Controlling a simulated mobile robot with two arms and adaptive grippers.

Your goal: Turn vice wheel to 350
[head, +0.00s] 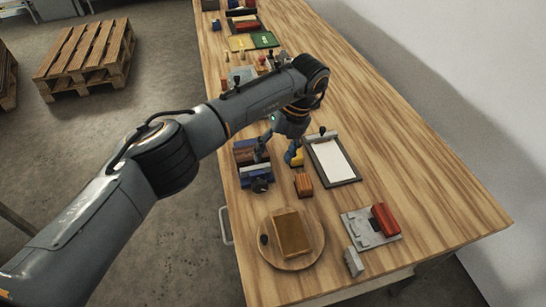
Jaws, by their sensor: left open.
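A small vice (252,160) with dark blue and brown parts stands at the left edge of the wooden table. A dark round part that looks like its wheel (260,185) is at its near end; its marking is too small to read. My left gripper (277,155) points down at the vice's right side, with its fingers apart. One finger is close to the vice, and I cannot tell whether it touches. My left arm crosses the view from the lower left. My right gripper is not in view.
A round board (308,262) with a golden block (292,233) lies nearer. A grey plate (362,228) holds a red block (385,219). The table's right side is clear.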

